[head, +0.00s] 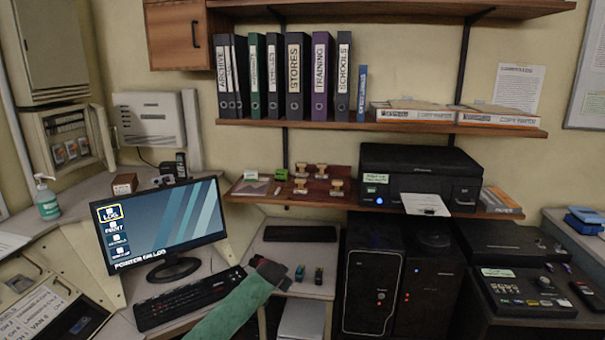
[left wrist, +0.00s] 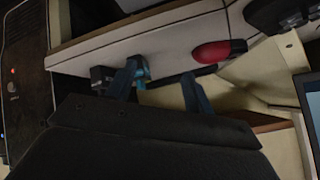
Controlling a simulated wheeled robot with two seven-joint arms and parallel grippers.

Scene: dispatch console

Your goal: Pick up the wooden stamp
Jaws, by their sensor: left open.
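Several wooden stamps stand on the low wall shelf in the head view, among them a front-left stamp (head: 300,186) and a front-right stamp (head: 337,188). Which one the task means I cannot tell. My left gripper (head: 280,278) is over the desk between the keyboard and two small dark items, in front of and below that shelf. In the left wrist view its fingers (left wrist: 162,78) are apart, with nothing held. A small dark-and-blue item (left wrist: 140,70) shows beside one finger. No wooden stamp shows in the left wrist view. My right gripper is not in view.
The monitor (head: 163,222) and keyboard (head: 187,298) are left of my gripper. Two small dark items, one of them (head: 318,275), stand on the desk to its right. A red rounded object (left wrist: 218,50) lies near the fingers. The printer (head: 420,172) bounds the stamps on the right.

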